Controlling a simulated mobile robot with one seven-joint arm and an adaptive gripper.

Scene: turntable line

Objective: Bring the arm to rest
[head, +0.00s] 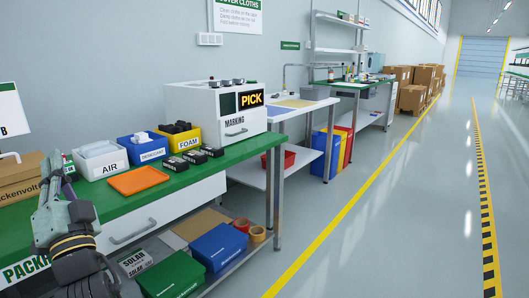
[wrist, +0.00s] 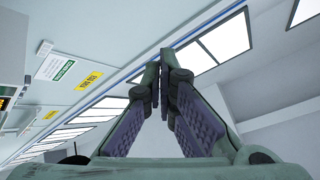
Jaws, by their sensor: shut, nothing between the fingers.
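My arm shows at the lower left of the head view, folded upright in front of the green packing bench (head: 118,205). My gripper (head: 54,160) is at its top end and points up, beside the bench's left part. In the wrist view my gripper (wrist: 164,58) has its two fingers angled together, with the tips meeting and nothing between them.
On the bench stand a white AIR bin (head: 100,160), a blue bin (head: 142,148), a yellow FOAM bin (head: 180,138), an orange tray (head: 138,180) and a white marking machine (head: 238,112). A cardboard box (head: 18,182) lies at the left. The aisle floor at right is clear.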

